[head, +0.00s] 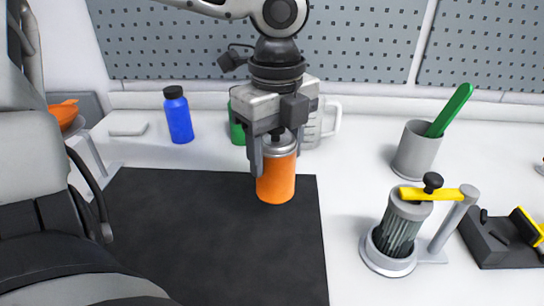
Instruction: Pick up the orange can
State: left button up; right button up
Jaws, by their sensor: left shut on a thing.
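The orange can (276,184) has a grey metal top and stands upright at the right side of the black mat (215,240). My left gripper (276,152) comes down from above and is shut on the upper part of the can. One finger shows at the can's left side; the other is mostly hidden behind the can and gripper body. I cannot tell whether the can's base touches the mat. My right gripper is not in view.
A blue bottle (179,118), a green container (237,128) and a clear jug (328,122) stand behind. To the right are a grey cup (416,150) with a green handle, a drum device (398,232) with a yellow lever, and a black block (492,240). The mat's left part is clear.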

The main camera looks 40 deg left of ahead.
pick_arm(q)
jog(key=s+d+r, duration=0.6)
jog(key=d, duration=0.2)
jog(key=shift+d, duration=0.35)
jog(key=shift+s, duration=0.1)
